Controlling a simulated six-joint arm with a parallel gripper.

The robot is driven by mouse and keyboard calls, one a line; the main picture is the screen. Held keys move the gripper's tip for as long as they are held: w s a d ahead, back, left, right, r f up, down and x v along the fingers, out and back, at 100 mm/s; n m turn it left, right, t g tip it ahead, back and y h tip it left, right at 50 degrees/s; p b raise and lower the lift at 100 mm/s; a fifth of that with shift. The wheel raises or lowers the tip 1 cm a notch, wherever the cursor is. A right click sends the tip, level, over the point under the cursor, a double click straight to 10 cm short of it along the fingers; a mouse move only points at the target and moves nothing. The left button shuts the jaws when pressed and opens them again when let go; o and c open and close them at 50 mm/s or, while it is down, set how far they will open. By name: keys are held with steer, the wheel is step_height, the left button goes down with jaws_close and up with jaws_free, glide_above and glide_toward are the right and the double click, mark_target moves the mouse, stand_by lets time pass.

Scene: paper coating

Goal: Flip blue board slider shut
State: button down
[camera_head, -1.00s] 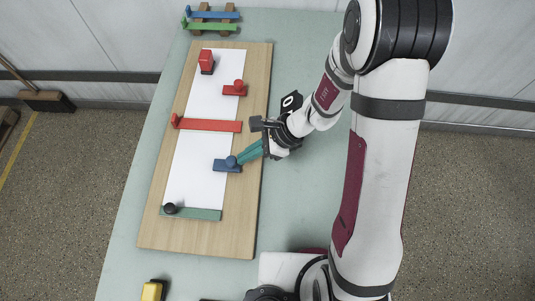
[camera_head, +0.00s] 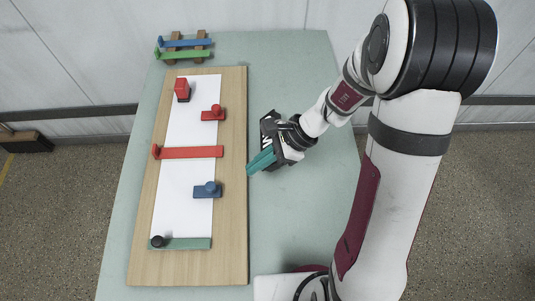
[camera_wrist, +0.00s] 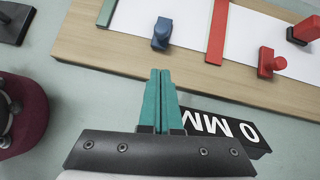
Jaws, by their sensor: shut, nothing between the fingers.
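The blue board slider (camera_head: 207,190) is a flat blue block with a round knob. It lies across the right edge of the white paper (camera_head: 188,175) on the wooden board (camera_head: 232,240), with its plate reaching over the paper. It also shows in the wrist view (camera_wrist: 162,33), beyond the fingertips. My gripper (camera_head: 250,168) has teal fingers pressed together and empty. It is just off the board's right edge, up and to the right of the blue slider, and apart from it. The fingers also show in the wrist view (camera_wrist: 160,76).
On the board are a red slider (camera_head: 213,113), a red bar (camera_head: 190,152), a red block (camera_head: 182,89) and a green bar with black knob (camera_head: 185,244). Blue and green bars (camera_head: 185,48) rest on wooden blocks at the back.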

steer(key=v, duration=0.4)
steer(key=shift+d+r, duration=0.15)
steer(key=shift+r, duration=0.05)
steer(key=s+d+r+n+h, duration=0.2)
steer(key=s+r+n+h, duration=0.1)
steer(key=s, duration=0.5)
steer(key=s+d+r+n+t+h, duration=0.1)
steer(key=s+d+r+n+h, duration=0.2)
steer(key=s+r+n, duration=0.2)
steer(key=s+n, duration=0.2)
steer(key=s, duration=0.1)
steer(key=shift+s+r+n, duration=0.25)
steer(key=shift+r+n, duration=0.05)
